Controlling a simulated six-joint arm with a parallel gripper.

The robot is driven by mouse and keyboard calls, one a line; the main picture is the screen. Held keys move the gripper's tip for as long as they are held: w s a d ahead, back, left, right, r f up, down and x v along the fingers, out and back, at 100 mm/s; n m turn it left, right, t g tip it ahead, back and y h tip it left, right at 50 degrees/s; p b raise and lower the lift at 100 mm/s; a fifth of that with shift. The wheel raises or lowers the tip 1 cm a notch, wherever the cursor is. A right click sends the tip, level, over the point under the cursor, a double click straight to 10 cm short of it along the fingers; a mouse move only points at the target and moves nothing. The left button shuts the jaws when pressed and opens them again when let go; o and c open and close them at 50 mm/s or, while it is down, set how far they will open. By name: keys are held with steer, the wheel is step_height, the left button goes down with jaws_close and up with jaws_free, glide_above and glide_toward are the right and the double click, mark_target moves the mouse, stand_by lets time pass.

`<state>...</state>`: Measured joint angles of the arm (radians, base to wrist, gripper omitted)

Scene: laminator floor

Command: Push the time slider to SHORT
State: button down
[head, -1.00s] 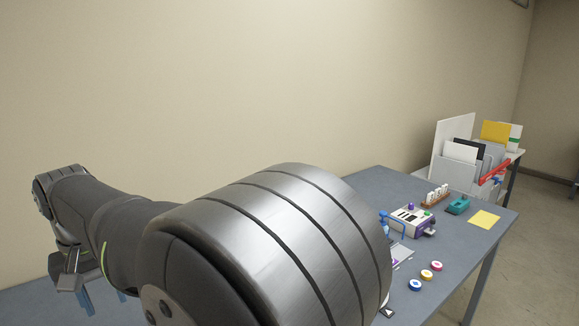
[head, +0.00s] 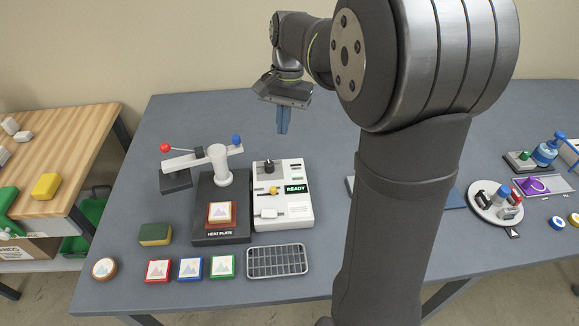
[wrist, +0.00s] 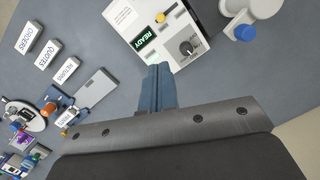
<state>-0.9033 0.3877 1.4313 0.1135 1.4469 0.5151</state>
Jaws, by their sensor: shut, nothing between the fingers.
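The white control box (head: 284,208) stands on the grey bench beside the heat plate. It has a black knob (head: 270,166), a yellow knob (head: 274,190), a white handle (head: 268,213) and a green-lettered READY display (head: 296,188). Its small labels are unreadable, so I cannot tell for certain which control is the time slider or where SHORT is. In the wrist view the box shows its yellow knob (wrist: 161,17) and black knob (wrist: 187,47). My gripper (head: 283,132) is shut and empty, pointing down, behind and above the box, apart from it.
Left of the box stand the heat plate (head: 221,236) with a framed picture on it and a lever press (head: 217,162) with red and blue knobs. A wire rack (head: 276,261) and several colored picture tiles lie in front. My arm hides the bench to the right.

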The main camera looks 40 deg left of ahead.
mark_target(273, 191)
steer(key=w+f+m+g, duration=0.2)
steer(key=w+f+m, duration=0.25)
steer(key=f, duration=0.25)
steer(key=x, duration=0.9)
steer(key=shift+w+d+f, duration=0.15)
steer(key=shift+w, duration=0.1)
steer(key=s, duration=0.2)
steer(key=shift+s+f, duration=0.35)
steer(key=shift+s, duration=0.7)
steer(key=shift+s+a, duration=1.55)
steer(key=shift+a, duration=0.05)
